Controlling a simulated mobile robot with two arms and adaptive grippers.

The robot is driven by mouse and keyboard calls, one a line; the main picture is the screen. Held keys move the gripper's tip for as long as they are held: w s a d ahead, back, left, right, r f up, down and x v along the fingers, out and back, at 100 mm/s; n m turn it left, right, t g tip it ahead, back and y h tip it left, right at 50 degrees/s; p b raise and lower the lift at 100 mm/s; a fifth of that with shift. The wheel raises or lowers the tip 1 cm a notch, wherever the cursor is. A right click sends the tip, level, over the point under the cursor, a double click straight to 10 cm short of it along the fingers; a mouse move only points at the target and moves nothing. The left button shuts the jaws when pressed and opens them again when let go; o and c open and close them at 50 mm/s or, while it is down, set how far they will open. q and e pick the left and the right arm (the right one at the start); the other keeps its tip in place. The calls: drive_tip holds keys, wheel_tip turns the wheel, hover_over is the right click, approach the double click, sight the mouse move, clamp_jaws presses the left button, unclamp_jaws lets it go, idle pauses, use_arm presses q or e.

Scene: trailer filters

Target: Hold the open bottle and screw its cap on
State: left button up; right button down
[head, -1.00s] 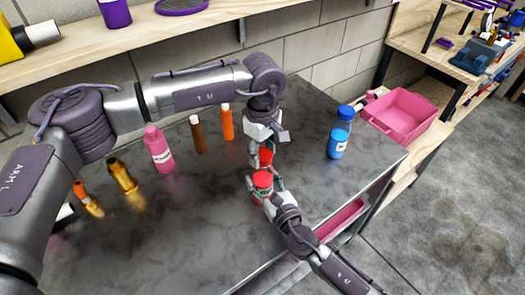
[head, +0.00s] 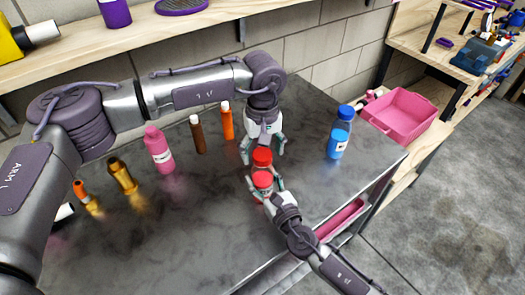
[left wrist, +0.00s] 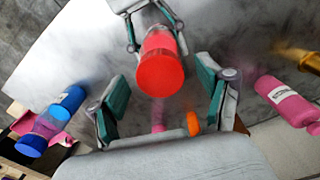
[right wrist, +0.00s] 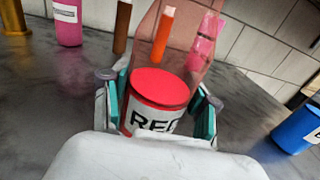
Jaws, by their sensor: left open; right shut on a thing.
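The red bottle stands upright on the dark table. Its labelled lower part (right wrist: 155,105) and see-through upper part (right wrist: 185,45) show in the right wrist view. A bright red cap (head: 261,157) sits at its top; it also shows in the left wrist view (left wrist: 160,75), looking level. I cannot tell how tightly it is seated. My right gripper (head: 263,186) is shut around the bottle's lower body. My left gripper (head: 263,147) is open over the cap, its fingers spread to either side and apart from it. The bottle's neck is hidden.
A blue bottle (head: 338,145) stands to the right. Pink (head: 159,150), brown (head: 198,135) and orange (head: 227,123) bottles stand left of my grippers, with gold fittings (head: 122,175) further left. A pink bin (head: 402,115) is beyond the table's right edge. The front table area is clear.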

use_arm(q)
wheel_tip(320, 180, up, 12)
drive_tip(key=shift+f, duration=0.2)
use_arm(e)
drive_tip(key=shift+c, duration=1.1)
unclamp_jaws()
drive_tip(key=v, duration=1.2)
use_arm(q)
drive_tip(key=shift+f, duration=0.1)
use_arm(e)
drive_tip(key=shift+s+f, duration=0.1)
